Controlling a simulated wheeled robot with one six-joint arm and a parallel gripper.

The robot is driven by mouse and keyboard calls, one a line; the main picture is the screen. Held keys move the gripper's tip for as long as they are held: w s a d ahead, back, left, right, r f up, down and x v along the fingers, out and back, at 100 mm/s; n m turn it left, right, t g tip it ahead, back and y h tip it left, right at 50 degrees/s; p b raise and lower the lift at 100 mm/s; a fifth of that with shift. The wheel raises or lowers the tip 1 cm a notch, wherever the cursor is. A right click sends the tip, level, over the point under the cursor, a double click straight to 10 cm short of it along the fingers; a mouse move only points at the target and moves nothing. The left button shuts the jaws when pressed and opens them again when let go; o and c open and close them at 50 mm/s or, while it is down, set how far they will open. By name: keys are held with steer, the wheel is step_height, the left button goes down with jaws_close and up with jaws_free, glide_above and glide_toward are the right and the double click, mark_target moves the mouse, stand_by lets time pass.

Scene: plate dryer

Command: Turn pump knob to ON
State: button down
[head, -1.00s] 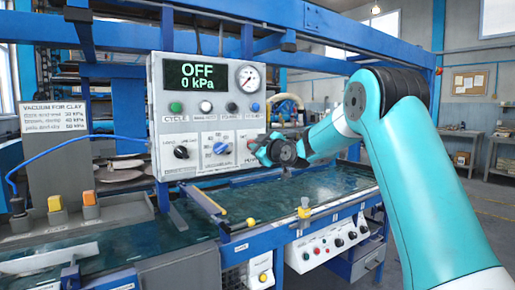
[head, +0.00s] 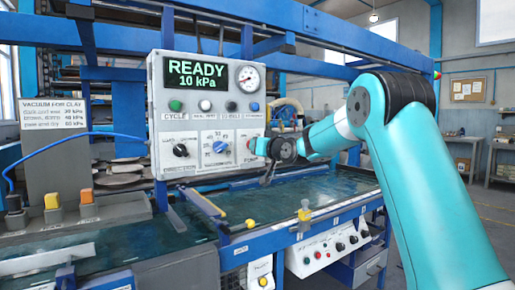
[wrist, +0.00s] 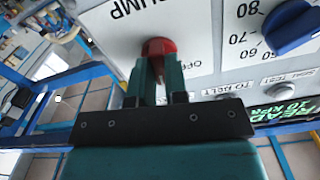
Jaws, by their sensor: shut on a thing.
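The red pump knob (wrist: 158,46) sits on the light grey control panel (wrist: 118,35) under a partly cropped "PUMP" label in the wrist view. My gripper (wrist: 160,68) is shut on this knob, with one finger on each side. In the head view my gripper (head: 256,147) reaches the panel's lower right from the right, and it mostly hides the knob there. The green display (head: 197,74) reads "READY 10 kPa". The knob's pointer mark cannot be made out.
A black knob (head: 180,150) and a blue knob (head: 219,147) sit left of my gripper. Several buttons and a round gauge (head: 247,77) are above. The water-filled trough (head: 265,205) lies below, with a yellow-topped valve (head: 304,212) on its front edge.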

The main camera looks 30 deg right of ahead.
steer(key=shift+f+m+p, duration=0.15)
steer(key=shift+m+p, duration=0.25)
steer(key=shift+m, duration=3.3)
steer(key=c, duration=1.1)
jaws_free()
steer(key=shift+c, duration=0.2)
steer(key=shift+s, duration=0.1)
steer(key=s+b, duration=0.3)
steer(key=s, duration=1.4)
steer(key=shift+s+d+b, duration=0.15)
steer(key=shift+d+b, duration=0.2)
steer(key=shift+b, duration=0.05)
